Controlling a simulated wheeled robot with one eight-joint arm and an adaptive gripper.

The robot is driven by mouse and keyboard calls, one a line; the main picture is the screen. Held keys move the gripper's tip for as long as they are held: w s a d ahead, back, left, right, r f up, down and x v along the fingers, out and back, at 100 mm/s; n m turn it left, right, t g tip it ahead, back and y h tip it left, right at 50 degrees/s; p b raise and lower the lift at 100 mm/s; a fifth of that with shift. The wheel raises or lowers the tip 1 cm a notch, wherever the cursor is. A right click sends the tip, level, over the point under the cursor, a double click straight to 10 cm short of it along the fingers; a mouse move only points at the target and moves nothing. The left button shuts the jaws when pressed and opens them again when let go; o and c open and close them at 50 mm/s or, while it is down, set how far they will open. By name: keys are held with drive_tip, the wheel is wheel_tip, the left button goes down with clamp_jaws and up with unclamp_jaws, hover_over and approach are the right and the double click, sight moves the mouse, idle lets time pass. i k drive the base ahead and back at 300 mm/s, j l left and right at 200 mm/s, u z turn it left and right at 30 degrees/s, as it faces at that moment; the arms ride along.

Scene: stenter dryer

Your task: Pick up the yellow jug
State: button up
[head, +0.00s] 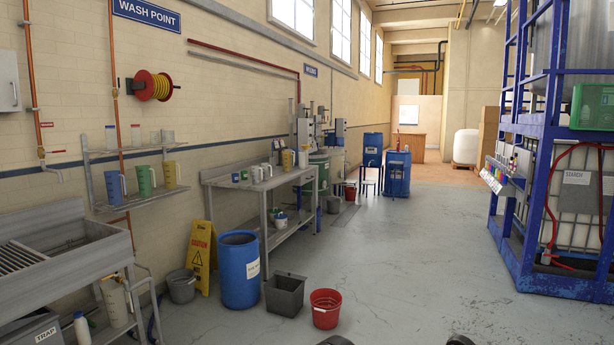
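A yellow jug (170,175) stands upright at the right end of the wall shelf's lower board in the head view. A green jug (145,181) and a blue jug (114,187) stand to its left on the same board. A second yellowish jug (288,160) stands far off at the right end of the steel bench (228,181), near white jugs (264,170). My gripper is not in view.
A caution sign (201,256), grey bucket (181,287), blue drum (240,275), grey bin (285,294) and red bucket (325,308) stand before the bench. The floor to the right is clear up to a blue frame (540,180).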

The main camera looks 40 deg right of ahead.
sight(286, 155)
drive_tip(key=i+l+z, duration=0.45)
drive_tip(key=l, duration=0.2)
drive_tip(key=i+l+z, duration=0.8)
drive_tip(key=i, duration=0.25)
drive_tip(key=i+l+z, duration=0.35)
drive_tip(key=i, duration=0.3)
drive_tip(key=i+z, duration=0.35)
drive_tip(key=i, duration=0.3)
drive_tip(key=i+l, duration=0.1)
drive_tip(key=i, duration=2)
drive_tip(key=i+j+u, duration=0.2)
drive_tip(key=i+u, duration=0.25)
drive_tip(key=i, duration=0.15)
drive_tip(key=i+u, duration=0.4)
drive_tip(key=i, duration=0.25)
drive_tip(key=i+l+u, duration=0.25)
drive_tip(key=i+u, duration=0.2)
drive_tip(key=i, duration=0.15)
